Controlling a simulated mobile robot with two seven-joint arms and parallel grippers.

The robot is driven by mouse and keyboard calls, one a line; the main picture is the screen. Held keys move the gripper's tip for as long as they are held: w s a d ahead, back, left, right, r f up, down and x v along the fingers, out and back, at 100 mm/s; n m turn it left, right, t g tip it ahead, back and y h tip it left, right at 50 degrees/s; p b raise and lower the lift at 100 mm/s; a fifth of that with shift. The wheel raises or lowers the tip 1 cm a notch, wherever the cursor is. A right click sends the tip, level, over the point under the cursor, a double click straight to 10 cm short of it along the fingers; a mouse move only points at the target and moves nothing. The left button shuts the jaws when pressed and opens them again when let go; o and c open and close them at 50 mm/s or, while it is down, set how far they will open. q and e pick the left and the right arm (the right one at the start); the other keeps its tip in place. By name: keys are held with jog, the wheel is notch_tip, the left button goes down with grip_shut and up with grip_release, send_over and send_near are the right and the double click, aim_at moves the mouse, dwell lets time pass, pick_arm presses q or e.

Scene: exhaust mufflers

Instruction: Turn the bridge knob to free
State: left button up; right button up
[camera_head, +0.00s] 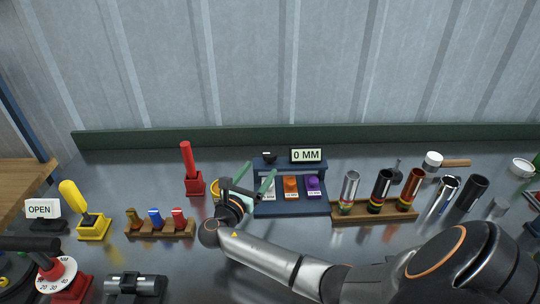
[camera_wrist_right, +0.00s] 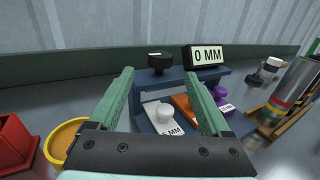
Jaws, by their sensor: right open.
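The bridge is a dark blue stand (camera_head: 290,207) at the table's middle; it also shows in the wrist view (camera_wrist_right: 222,76). The bridge knob is a small black knob (camera_head: 267,155) on the left of its top bar; in the wrist view (camera_wrist_right: 160,61) it has a pale mark on its front. A display (camera_head: 306,155) beside it reads 0 MM. My right gripper (camera_head: 248,176) is open, its green fingers (camera_wrist_right: 158,78) apart, in front of the bridge. The knob appears beyond and between the fingertips, apparently untouched. My left gripper is out of view.
White, orange (camera_head: 291,186) and purple (camera_head: 313,185) knobbed blocks sit in the bridge. A wooden rack (camera_head: 375,212) with metal tubes stands right. A red holder (camera_head: 194,184) and yellow bowl (camera_wrist_right: 66,139) are left. A green ledge (camera_head: 150,138) runs behind.

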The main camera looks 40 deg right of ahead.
aim_at(267, 160)
jog(key=x, duration=0.7)
jog(key=shift+w+d, duration=0.2)
jog(key=shift+d, duration=0.2)
jog(key=shift+c, duration=0.4)
grip_shut()
